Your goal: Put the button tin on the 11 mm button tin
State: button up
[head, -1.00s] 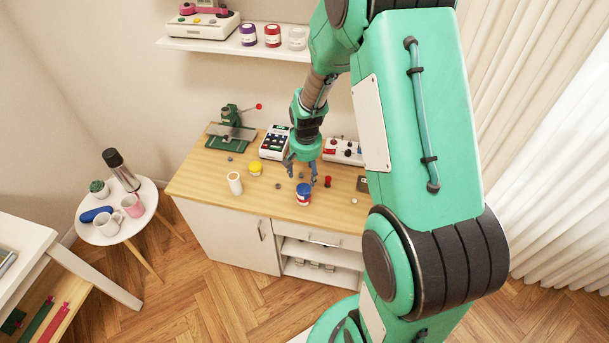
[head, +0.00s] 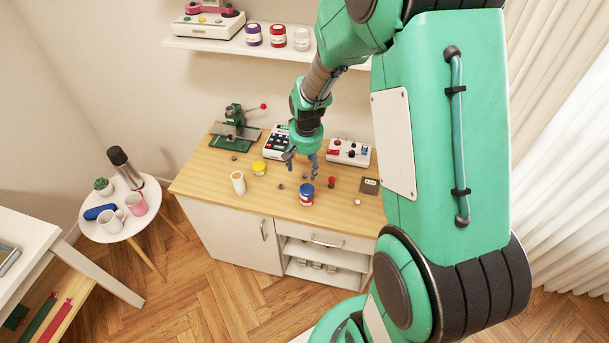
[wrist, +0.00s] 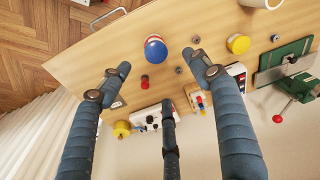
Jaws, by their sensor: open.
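A tin with a blue lid and red and white sides (head: 306,195) stands upright near the front edge of the wooden worktop. It also shows in the wrist view (wrist: 156,50), between and beyond my fingertips. A low yellow tin (head: 259,168) stands further left; it also shows in the wrist view (wrist: 238,44). I cannot read any label, so I cannot tell which tin is the 11 mm one. My gripper (head: 301,168) is open and empty, pointing down above and just behind the blue-lidded tin, apart from it.
A white cylinder (head: 238,183) stands left of the yellow tin. A small red piece (head: 331,182) is right of the blue-lidded tin. Behind are a green press (head: 235,130), a keypad device (head: 276,143) and a white control box (head: 349,152). Small grey buttons lie scattered. Jars stand on the shelf.

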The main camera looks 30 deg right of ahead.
jog(key=s+a+r+n+t, duration=0.1)
jog(key=s+a+r, duration=0.4)
jog(key=r, duration=0.5)
jog(key=s+a+r+n+t, duration=0.1)
jog(key=s+a+r, duration=0.3)
jog(key=r, duration=0.7)
jog(key=s+a+r+n+t, duration=0.1)
jog(key=s+a+r, duration=0.2)
jog(key=s, duration=0.5)
jog(key=s+a+r+n+t, duration=0.1)
jog(key=s+a+r+n, duration=0.1)
jog(key=s+r, duration=0.4)
jog(key=s+a, duration=0.1)
jog(key=s, duration=0.2)
jog(key=shift+s+a+r, duration=0.15)
jog(key=shift+a+r, duration=0.05)
jog(key=shift+a, duration=0.1)
notch_tip(320, 180, down, 5)
jog(key=b, duration=0.5)
